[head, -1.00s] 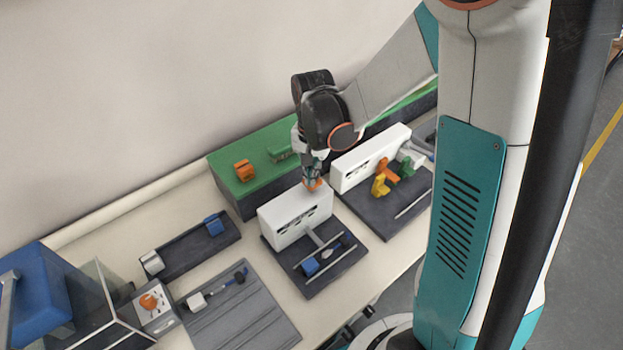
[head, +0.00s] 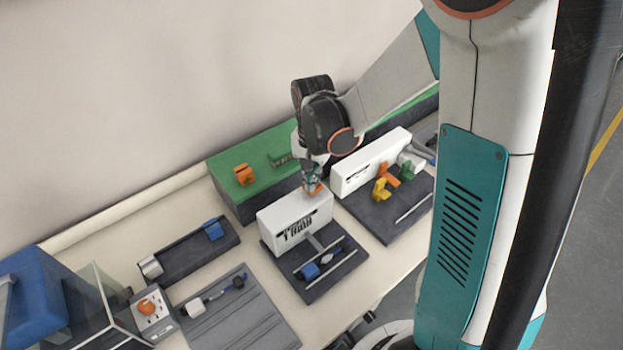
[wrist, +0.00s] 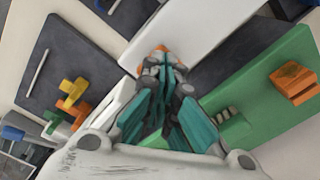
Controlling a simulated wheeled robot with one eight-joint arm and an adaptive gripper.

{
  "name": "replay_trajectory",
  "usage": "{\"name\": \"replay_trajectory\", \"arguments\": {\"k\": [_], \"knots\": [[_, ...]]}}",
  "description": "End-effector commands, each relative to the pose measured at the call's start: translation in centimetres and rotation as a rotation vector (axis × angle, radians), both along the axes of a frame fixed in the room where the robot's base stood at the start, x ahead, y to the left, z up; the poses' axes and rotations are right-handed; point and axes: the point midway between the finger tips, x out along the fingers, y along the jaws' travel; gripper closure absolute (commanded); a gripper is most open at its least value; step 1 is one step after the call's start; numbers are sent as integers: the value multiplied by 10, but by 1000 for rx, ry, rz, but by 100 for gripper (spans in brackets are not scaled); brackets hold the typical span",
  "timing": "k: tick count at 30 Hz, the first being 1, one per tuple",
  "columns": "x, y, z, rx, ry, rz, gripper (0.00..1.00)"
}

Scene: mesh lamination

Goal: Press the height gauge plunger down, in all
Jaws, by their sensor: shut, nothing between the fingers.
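A white upright box (head: 275,222) on a dark base plate (head: 325,280) stands in the middle of the bench, with dark marks on its front face. I take it for the height gauge, but cannot be sure. My gripper (head: 312,186) points down at the right end of its top, fingers together and empty. An orange part shows at the fingertips; I cannot tell whether it is the plunger or the tips. In the wrist view my gripper (wrist: 162,60) is over the white box (wrist: 190,25). The plunger is not clearly visible, and contact is unclear.
A second white box (head: 360,165) stands close on the right, with yellow, orange and green parts (head: 382,187) before it. A green-topped block (head: 235,160) carrying an orange part (head: 244,174) is behind. A dark tray (head: 185,255) and grey mat (head: 245,310) lie left.

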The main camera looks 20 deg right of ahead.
Motion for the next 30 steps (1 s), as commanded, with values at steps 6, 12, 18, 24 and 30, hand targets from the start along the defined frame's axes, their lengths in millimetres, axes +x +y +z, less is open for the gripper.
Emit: {"name": "replay_trajectory", "arguments": {"k": [6,12,18,24,30], "knots": [[0,0,21,0,0,0,100],[0,0,37,0,0,0,100],[0,0,53,0,0,0,100],[0,0,65,0,0,0,100],[0,0,64,0,0,0,100]]}}
